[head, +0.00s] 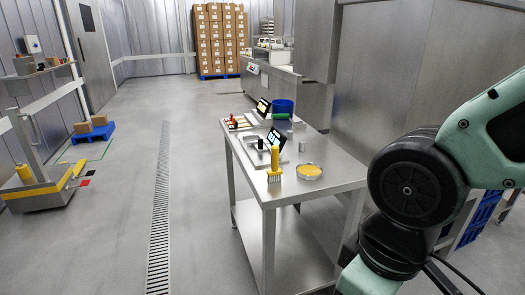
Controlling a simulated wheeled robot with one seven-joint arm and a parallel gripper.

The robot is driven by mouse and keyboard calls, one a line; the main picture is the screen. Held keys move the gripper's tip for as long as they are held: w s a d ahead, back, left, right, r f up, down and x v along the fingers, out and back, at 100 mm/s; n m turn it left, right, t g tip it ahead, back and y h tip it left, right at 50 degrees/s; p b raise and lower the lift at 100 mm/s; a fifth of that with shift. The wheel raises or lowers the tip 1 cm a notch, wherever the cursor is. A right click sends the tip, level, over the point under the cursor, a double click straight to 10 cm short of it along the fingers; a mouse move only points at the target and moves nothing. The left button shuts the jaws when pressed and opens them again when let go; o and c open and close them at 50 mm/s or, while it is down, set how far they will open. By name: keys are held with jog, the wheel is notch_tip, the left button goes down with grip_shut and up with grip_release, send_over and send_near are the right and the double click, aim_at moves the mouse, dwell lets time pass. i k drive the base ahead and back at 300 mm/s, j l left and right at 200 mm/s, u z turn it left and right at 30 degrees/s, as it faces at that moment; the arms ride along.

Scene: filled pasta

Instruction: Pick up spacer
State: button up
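I cannot tell for certain which thing is the spacer. A small grey cylinder (301,146) stands upright near the right edge of the steel table (320,180), and it is too small to make out well. A black upright piece (261,144) stands by the grey tray-like device on the same table. My gripper is out of the picture; only dark and pale green links of my arm show at the right, to the right of the table.
On the table's near end are a yellow-handled brush (275,163) and a round dish of yellow stuff (309,171). The floor left of the table is clear up to a yellow-edged trolley (35,190).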

aim_at(290, 133)
jog(key=i+j+u, duration=0.2)
jog(key=i, duration=0.2)
jog(key=i+j+u, duration=0.2)
jog(key=i, duration=0.2)
jog(key=i+l+u, duration=0.1)
jog(key=i, duration=0.35)
jog(key=i+l+u, duration=0.1)
jog(key=i+l, duration=0.25)
jog(key=i, duration=0.1)
